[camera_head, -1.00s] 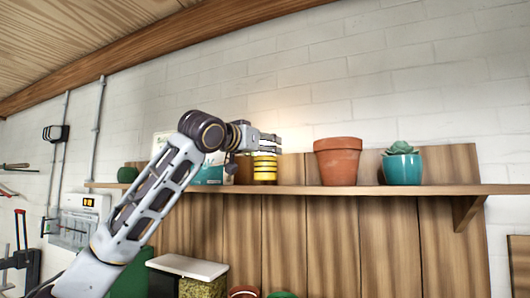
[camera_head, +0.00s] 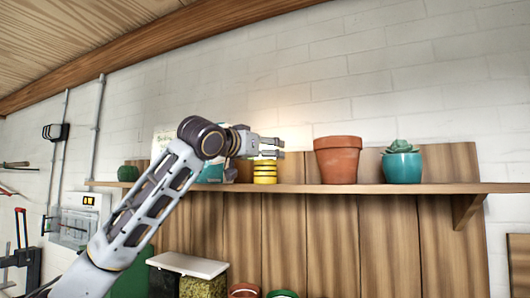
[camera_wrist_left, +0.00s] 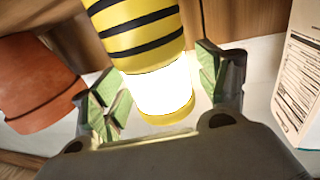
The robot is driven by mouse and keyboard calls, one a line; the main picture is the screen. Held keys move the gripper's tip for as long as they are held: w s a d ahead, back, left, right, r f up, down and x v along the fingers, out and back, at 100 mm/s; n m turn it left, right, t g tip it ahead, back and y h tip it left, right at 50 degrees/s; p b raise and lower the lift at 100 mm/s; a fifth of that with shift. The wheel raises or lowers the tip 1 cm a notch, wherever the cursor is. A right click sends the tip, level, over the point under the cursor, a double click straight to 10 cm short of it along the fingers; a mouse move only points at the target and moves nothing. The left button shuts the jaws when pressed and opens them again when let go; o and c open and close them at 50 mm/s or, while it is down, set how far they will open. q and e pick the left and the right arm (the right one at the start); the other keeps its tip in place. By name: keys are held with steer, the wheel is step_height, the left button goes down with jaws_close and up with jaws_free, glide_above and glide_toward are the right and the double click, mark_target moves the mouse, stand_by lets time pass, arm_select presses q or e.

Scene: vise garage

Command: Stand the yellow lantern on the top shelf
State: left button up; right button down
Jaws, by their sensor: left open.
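The yellow lantern (camera_head: 265,173) with black stripes stands upright on the wooden shelf (camera_head: 310,188) in the head view. My left gripper (camera_head: 271,147) is at the lantern's upper part, reaching in from the left, with its fingers apart. In the left wrist view, the lantern's striped body (camera_wrist_left: 143,35) and its bright glowing section (camera_wrist_left: 160,88) lie between the open fingers of my left gripper (camera_wrist_left: 158,92). Gaps show beside the glowing section. The lantern's top is partly hidden by the gripper. My right gripper is not in view.
A terracotta pot (camera_head: 338,160) and a teal pot with a succulent (camera_head: 402,166) stand to the lantern's right on the shelf. A white-and-teal box (camera_head: 209,174) and a dark green round plant (camera_head: 128,173) are to its left. Wall space above is clear.

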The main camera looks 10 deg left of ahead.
arm_select(q)
steer(key=shift+r, duration=0.15)
steer(key=shift+b+v, duration=0.35)
steer(key=shift+v, duration=0.45)
steer(key=b+v, duration=0.3)
steer(key=v, duration=0.7)
steer(key=shift+s+b, duration=0.25)
steer(key=shift+b, duration=0.1)
steer(key=shift+a, duration=0.1)
